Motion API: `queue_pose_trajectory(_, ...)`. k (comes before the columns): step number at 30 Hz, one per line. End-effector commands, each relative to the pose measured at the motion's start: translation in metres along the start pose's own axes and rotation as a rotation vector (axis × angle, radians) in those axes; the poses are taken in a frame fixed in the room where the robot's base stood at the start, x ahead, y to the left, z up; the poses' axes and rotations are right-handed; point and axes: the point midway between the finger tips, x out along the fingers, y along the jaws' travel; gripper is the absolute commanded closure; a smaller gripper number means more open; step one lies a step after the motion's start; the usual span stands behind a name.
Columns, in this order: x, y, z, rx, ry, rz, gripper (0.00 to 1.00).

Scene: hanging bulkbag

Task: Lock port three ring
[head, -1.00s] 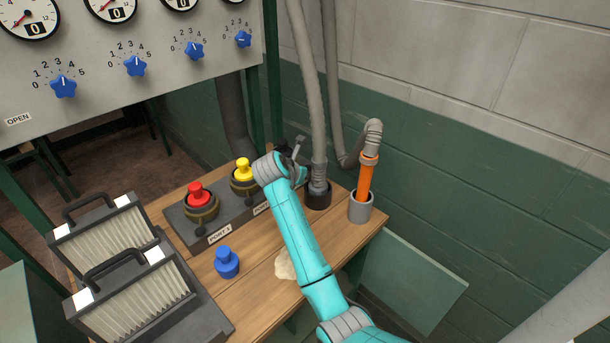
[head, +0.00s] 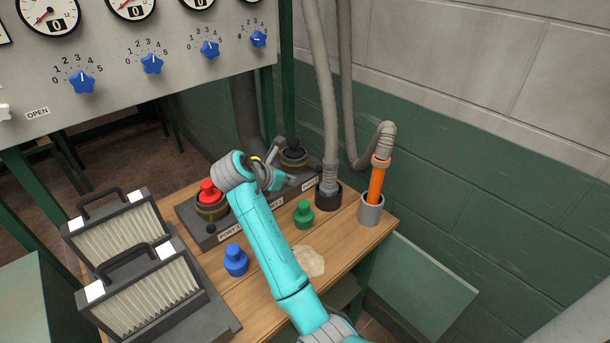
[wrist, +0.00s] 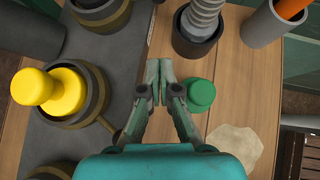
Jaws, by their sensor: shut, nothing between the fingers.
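The port three ring (head: 295,160) is a dark round collar with a black centre at the far end of the port block, partly hidden by my arm in the head view. In the wrist view it shows at the top left (wrist: 100,22), cut by the frame edge. My gripper (wrist: 158,82) is shut and empty. Its fingertips appear right of the port block, below and right of the port three ring and apart from it. A green plug (wrist: 201,95) is just right of the fingers; it also stands on the table in the head view (head: 303,214).
The yellow plug (wrist: 38,88) sits in the middle port, the red plug (head: 209,192) in the near one. A hose end (wrist: 197,28) stands in a dark holder close by. A blue plug (head: 235,260) and filters (head: 150,285) are on the table (head: 262,300).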

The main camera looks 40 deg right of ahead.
Motion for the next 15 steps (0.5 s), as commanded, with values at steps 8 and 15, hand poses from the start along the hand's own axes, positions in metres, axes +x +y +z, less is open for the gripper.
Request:
queue_pose_trajectory(8,0.037,-0.002,0.000,0.000,0.001,-0.004,1.00)
queue_pose_trajectory(15,0.083,-0.002,0.000,0.000,0.001,-0.003,1.00)
